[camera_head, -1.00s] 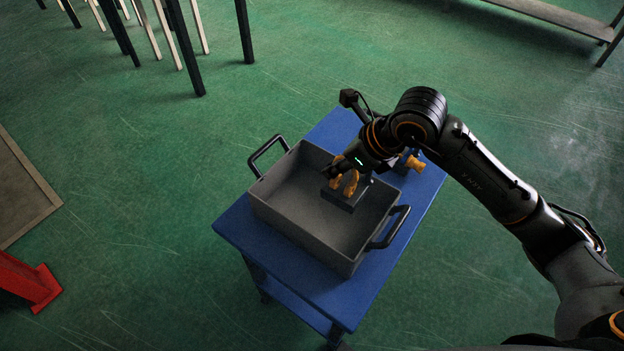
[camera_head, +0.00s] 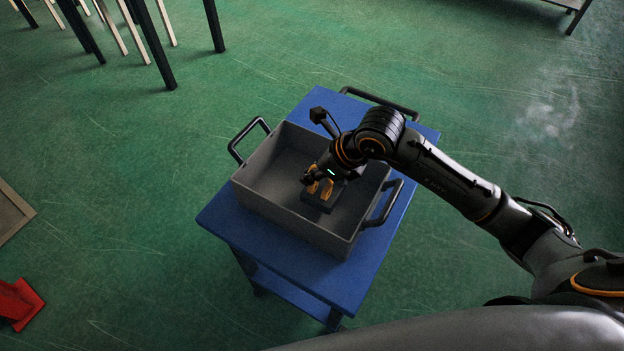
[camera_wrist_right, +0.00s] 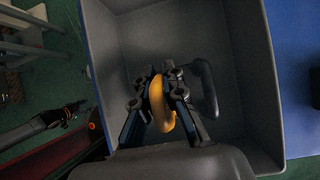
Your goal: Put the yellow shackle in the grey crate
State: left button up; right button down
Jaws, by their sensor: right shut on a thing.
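The yellow shackle (camera_wrist_right: 157,97) is a curved, thick loop between the fingers of my right gripper (camera_wrist_right: 161,92) in the right wrist view. The gripper is shut on it. In the head view, my right gripper (camera_head: 318,181) points down inside the grey crate (camera_head: 262,196), with yellow parts showing at its tip. I cannot tell whether the shackle touches the crate floor. The crate is open-topped with black handles and stands on a blue cart. Its wall (camera_wrist_right: 252,85) also shows in the right wrist view. My left gripper is not in view.
The blue cart (camera_head: 285,262) has a black handle (camera_head: 380,101) at its far end. A dark block-like shape (camera_head: 322,201) lies in the crate below my gripper. Red equipment (camera_head: 18,303) stands at lower left. Table legs (camera_head: 150,45) stand at upper left.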

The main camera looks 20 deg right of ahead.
aim_at(315, 183)
notch_tip(315, 183, down, 3)
jog(key=shift+f, duration=0.2)
jog(key=c, duration=1.9)
grip_release()
jog(key=shift+f, duration=0.15)
jog(key=o, duration=0.5)
jog(key=v, duration=1.2)
jog(key=shift+b, duration=0.4)
